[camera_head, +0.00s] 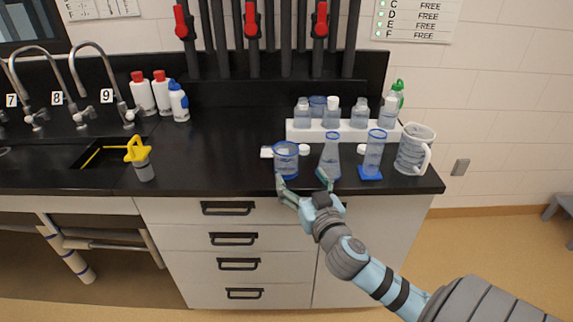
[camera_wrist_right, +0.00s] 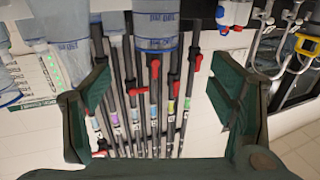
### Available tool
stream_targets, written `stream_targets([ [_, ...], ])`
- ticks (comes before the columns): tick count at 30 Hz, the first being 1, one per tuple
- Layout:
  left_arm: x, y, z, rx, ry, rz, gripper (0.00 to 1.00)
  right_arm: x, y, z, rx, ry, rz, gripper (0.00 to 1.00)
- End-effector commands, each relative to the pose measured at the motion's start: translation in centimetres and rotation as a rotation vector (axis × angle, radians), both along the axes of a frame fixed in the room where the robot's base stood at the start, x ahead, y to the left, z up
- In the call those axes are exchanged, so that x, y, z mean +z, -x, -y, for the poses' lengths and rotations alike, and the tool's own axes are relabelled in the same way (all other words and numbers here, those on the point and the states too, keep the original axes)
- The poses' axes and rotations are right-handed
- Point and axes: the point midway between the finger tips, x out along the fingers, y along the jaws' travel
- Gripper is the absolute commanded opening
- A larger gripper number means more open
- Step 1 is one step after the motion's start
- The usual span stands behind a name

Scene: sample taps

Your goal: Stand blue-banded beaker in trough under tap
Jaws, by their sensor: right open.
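The blue-banded beaker (camera_head: 286,162) is clear and stands upright near the front edge of the black bench. My right gripper (camera_head: 303,187) is open and empty, low in front of the beaker, with one finger by the beaker and the other by the conical flask (camera_head: 331,152). In the right wrist view the beaker (camera_wrist_right: 156,28) shows at the top, beyond the gap between the spread fingers (camera_wrist_right: 165,88); I cannot tell whether they touch it. The dark trough (camera_head: 108,160) lies at the left, below the curved taps, including tap 9 (camera_head: 100,62). My left gripper is not in view.
A measuring cylinder (camera_head: 373,155) and a jug (camera_head: 413,153) stand right of the flask. A white rack (camera_head: 300,132) with several bottles is behind. A yellow-topped vessel (camera_head: 142,168) is by the trough's right end. The bench between it and the beaker is clear.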

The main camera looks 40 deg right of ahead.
Motion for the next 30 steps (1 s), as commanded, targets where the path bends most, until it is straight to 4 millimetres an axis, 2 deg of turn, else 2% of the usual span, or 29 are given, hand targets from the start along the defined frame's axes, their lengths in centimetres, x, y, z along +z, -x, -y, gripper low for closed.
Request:
stream_targets([
  [3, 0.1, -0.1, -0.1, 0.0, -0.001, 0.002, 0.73, 0.1, -3.2, 1.2, -0.003, -0.002, 0.002, 0.77],
  [6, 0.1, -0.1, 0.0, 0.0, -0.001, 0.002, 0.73, 0.0, -5.4, 1.9, -0.002, -0.002, -0.002, 0.77],
  [11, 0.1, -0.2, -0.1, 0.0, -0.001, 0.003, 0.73, -0.1, -7.3, 2.7, -0.001, -0.001, -0.003, 0.77],
  [16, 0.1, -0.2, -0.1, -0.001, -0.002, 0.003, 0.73, -0.2, -10.3, 4.1, -0.001, -0.003, -0.003, 0.77],
  [19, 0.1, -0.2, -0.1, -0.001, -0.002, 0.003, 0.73, -0.2, -11.3, 4.5, 0.001, -0.001, -0.004, 0.77],
  [24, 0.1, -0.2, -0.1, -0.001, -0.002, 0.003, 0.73, -0.3, -11.4, 4.4, 0.002, -0.001, -0.005, 0.77],
  [26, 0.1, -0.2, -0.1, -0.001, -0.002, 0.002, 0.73, -0.3, -11.4, 4.4, 0.002, -0.001, -0.005, 0.71],
  [30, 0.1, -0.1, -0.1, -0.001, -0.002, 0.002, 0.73, -0.3, -11.4, 4.5, 0.002, -0.001, -0.005, 0.48],
])
